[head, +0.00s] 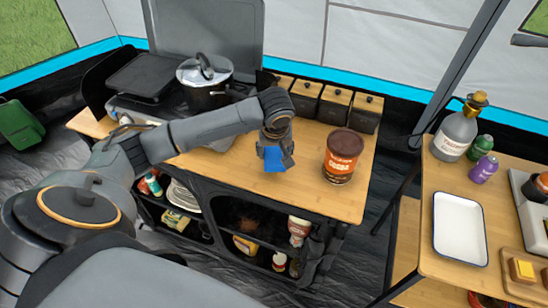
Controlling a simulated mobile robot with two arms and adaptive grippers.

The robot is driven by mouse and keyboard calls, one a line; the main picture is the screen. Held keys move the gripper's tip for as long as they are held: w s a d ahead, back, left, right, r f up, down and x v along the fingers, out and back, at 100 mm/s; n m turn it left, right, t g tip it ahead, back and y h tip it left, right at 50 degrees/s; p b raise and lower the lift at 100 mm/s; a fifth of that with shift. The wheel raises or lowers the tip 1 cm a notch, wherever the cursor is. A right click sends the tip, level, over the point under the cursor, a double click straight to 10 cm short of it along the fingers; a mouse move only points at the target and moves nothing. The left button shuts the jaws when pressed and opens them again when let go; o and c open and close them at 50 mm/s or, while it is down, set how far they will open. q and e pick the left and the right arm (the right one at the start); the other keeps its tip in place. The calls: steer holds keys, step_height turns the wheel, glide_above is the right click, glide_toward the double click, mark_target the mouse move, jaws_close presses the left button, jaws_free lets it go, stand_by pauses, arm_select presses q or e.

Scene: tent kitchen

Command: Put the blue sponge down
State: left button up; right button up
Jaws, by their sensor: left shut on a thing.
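The blue sponge (272,160) is in my left gripper (274,163), which is shut on it and points down. The sponge shows at the wooden counter top (223,168), near its front edge. I cannot tell whether the sponge touches the counter. The gripper is left of the brown cocoa tin (341,158). My right gripper is not in view.
A pot (205,88) stands on the camp stove behind my left arm. Several dark-fronted boxes (334,104) line the counter's back. A second table to the right holds a white tray (460,228) and bottles (454,135). Bare counter lies around the gripper.

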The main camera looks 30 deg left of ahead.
mark_target(274, 155)
arm_select(q)
steer(key=shift+s+p+x, duration=0.15)
steer(key=shift+p+x, duration=0.1)
steer(key=shift+x, duration=0.65)
steer(key=shift+s+p+x, duration=0.2)
steer(key=shift+p+x, duration=0.05)
steer(key=shift+x, duration=0.7)
steer(key=shift+d+f, duration=0.1)
steer(key=shift+f, duration=0.15)
steer(key=o, duration=0.8)
steer(key=shift+o, duration=0.2)
steer(key=v, duration=1.2)
steer(key=shift+r+b, duration=0.25)
steer(key=shift+b, duration=0.1)
steer(key=shift+d+f, duration=0.1)
